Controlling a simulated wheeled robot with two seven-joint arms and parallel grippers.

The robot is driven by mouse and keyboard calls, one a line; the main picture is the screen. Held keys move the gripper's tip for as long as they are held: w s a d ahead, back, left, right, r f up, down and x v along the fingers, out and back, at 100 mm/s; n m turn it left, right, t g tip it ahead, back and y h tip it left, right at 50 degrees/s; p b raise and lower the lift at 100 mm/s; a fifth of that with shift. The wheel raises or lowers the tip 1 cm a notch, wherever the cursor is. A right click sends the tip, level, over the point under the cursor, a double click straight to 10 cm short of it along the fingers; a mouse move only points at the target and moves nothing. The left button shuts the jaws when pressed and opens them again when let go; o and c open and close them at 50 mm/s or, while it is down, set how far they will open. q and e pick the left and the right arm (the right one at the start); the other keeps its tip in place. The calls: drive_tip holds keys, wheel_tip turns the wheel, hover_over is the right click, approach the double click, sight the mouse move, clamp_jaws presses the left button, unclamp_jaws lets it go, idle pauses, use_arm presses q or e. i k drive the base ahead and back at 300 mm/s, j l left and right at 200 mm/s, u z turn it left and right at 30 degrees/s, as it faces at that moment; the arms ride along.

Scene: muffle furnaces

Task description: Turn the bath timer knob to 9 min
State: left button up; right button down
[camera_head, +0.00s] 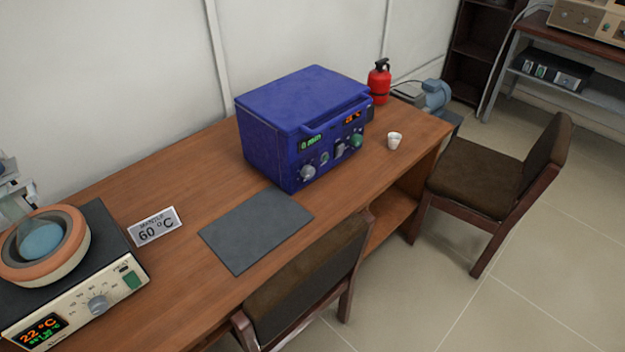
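A blue box-shaped bath (305,100) with a closed lid and front handle stands on the wooden desk. Its front panel has a green display (311,142) that reads 0 min and an orange display (353,118) too small to read surely. Below the displays are a silver knob (308,172) at the left, small switches in the middle, and a green knob (357,140) at the right. The silver knob is below the minutes display; its pointer is too small to read. Neither of my grippers shows in the head view.
A heating mantle (62,290) with a flask stands on the desk (190,262) at the left, beside a 60 °C sign (154,226). A grey mat (256,230) lies before the bath. A white cup (394,141) and red extinguisher (379,82) are right. Chairs (310,280) (490,175) stand in front.

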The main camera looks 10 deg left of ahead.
sight(307, 171)
drive_tip(key=u, duration=0.5)
drive_tip(key=i+l+u, duration=0.1)
drive_tip(key=l+u, duration=0.15)
drive_tip(key=u, duration=0.2)
drive_tip(key=l+u, duration=0.3)
drive_tip(key=u, duration=0.15)
drive_tip(key=l+u, duration=0.6)
drive_tip(key=l, duration=0.35)
drive_tip(key=k+l+u, duration=0.15)
drive_tip(key=l, duration=0.35)
drive_tip(key=l+u, duration=0.15)
drive_tip(key=l, duration=0.35)
drive_tip(key=k+l+u, duration=0.2)
drive_tip(key=l, duration=0.3)
drive_tip(key=k+l, duration=0.1)
drive_tip(key=l, duration=0.25)
drive_tip(key=k+l, duration=0.1)
drive_tip(key=l, duration=0.25)
drive_tip(key=k+l, duration=0.1)
drive_tip(key=l, duration=0.3)
